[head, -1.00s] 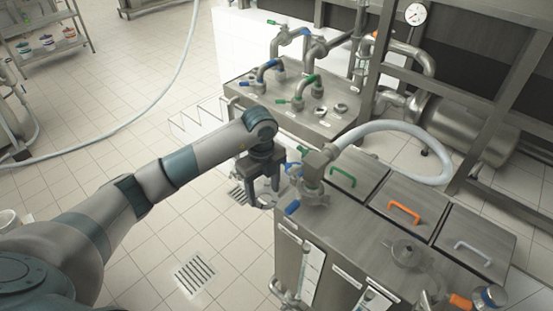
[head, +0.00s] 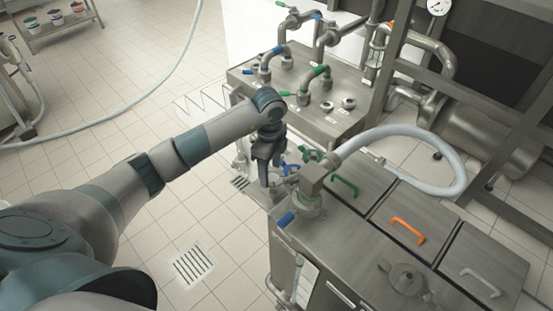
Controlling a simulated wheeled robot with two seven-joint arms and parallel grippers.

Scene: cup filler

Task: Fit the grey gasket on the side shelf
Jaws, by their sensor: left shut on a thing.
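My left gripper (head: 266,182) points down at the left end of the steel machine (head: 330,235), beside the blue and green valve handles. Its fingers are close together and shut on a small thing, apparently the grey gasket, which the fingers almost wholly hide. The side shelf is hard to make out behind and below the gripper. A metal fitting (head: 312,185) with a pale hose (head: 452,150) stands just right of the gripper. My right gripper is out of view.
Lids with green (head: 345,187), orange (head: 408,231) and grey (head: 480,282) handles lie to the right. A valve bench (head: 330,122) stands behind. A rack with small pots (head: 55,20) is at the far left.

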